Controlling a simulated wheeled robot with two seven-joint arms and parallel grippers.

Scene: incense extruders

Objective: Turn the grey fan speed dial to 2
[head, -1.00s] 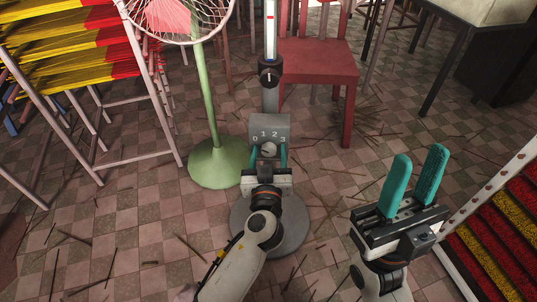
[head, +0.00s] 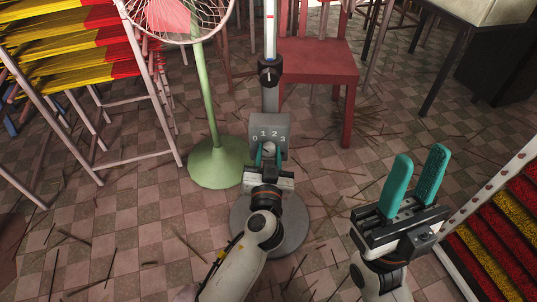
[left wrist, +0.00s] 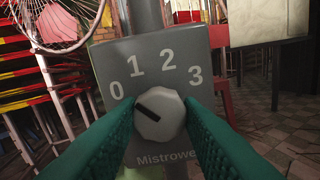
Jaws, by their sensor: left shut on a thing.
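The grey dial (left wrist: 158,116) sits on a grey control box (left wrist: 198,50) marked 0, 1, 2, 3. Its black pointer line is aimed up and left, at the 0. The box also shows in the head view (head: 283,126), on a grey pole. My left gripper (head: 269,153) has its teal fingers on both sides of the dial and is shut on it. In the left wrist view the fingers (left wrist: 158,125) cover the dial's left and right edges. My right gripper (head: 419,168) is open and empty at the right, away from the box.
A round grey base (head: 290,235) stands under the pole. A green fan stand (head: 215,162) is close on the left. A red chair (head: 318,62) is behind. A rack of incense (head: 500,235) is at the far right. Sticks litter the tiled floor.

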